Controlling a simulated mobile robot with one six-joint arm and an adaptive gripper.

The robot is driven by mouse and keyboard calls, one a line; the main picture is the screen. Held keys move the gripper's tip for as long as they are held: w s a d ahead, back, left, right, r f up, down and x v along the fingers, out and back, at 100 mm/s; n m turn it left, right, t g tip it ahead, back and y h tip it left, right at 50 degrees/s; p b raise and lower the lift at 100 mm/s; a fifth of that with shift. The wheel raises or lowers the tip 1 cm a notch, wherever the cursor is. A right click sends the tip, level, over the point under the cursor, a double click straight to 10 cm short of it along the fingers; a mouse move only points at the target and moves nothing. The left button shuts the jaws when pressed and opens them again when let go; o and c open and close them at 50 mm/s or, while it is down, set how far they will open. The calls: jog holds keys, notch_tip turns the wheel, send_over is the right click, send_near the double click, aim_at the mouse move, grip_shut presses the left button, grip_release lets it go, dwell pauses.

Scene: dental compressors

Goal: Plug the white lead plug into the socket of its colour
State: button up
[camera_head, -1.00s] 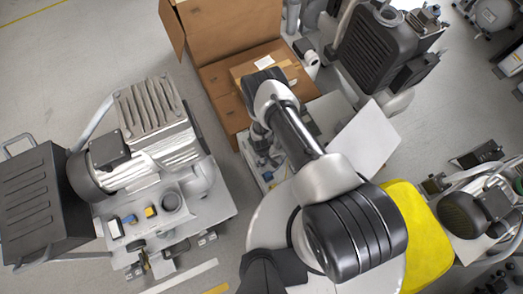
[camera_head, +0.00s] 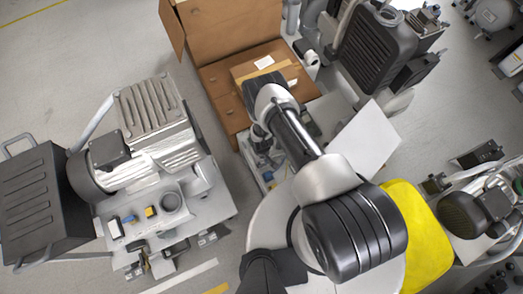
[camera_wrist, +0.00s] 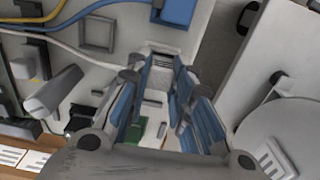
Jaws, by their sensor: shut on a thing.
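In the wrist view my gripper (camera_wrist: 160,110) has its blue-lined fingers closed around a pale piece, the white lead plug (camera_wrist: 153,97), mostly hidden by the fingers. The white lead (camera_wrist: 60,46) runs in from the left edge and reaches the left finger. A grey square frame (camera_wrist: 97,34) stands on the pale panel just up and left of the fingers. I cannot tell which opening is the white socket. In the head view my arm hides the gripper and plug.
Blue and yellow leads lie at the wrist view's upper left, near a grey cylindrical part (camera_wrist: 52,92). A blue block (camera_wrist: 179,12) is at the top, a green part (camera_wrist: 137,129) below the fingers. An open cardboard box (camera_head: 225,98) and a white panel (camera_head: 363,140) flank my arm.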

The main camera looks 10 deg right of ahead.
jog(key=shift+f, duration=0.25)
jog(key=o, duration=0.9)
jog(key=shift+o, duration=0.5)
jog(key=shift+o, duration=1.4)
notch_tip(320, 180, up, 7)
jog(key=p, duration=0.5)
jog(key=shift+r, duration=0.1)
